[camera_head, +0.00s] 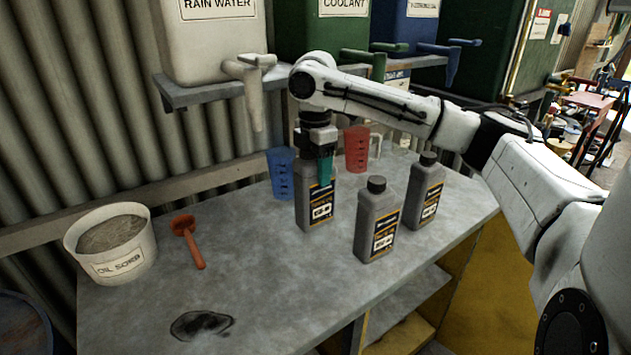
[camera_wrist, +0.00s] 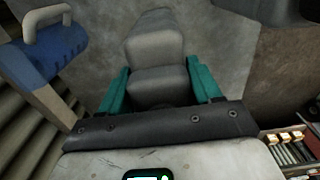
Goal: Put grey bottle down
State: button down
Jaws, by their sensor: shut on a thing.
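My gripper (camera_head: 322,168) points down and its teal fingers are closed around the upper part of a grey bottle (camera_head: 314,208) with a dark, orange-edged label. The bottle is upright over the grey workbench (camera_head: 260,275); I cannot tell whether its base touches the top. In the wrist view the grey bottle (camera_wrist: 157,50) sits between the two teal fingers of my gripper (camera_wrist: 158,88). Two similar grey bottles stand upright to its right, a nearer one (camera_head: 377,222) and a farther one (camera_head: 427,192). The held bottle's cap is hidden by my gripper.
A blue jug (camera_head: 281,175) stands close behind the held bottle's left side, and a red jug (camera_head: 356,150) stands behind right. A white tub (camera_head: 112,246), red scoop (camera_head: 187,240) and dark stain (camera_head: 202,324) are left. Tanks with taps (camera_head: 250,80) overhang the back. Bench space is clear front left.

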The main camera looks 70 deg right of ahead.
jog(key=shift+f, duration=1.75)
jog(key=shift+c, duration=1)
grip_release()
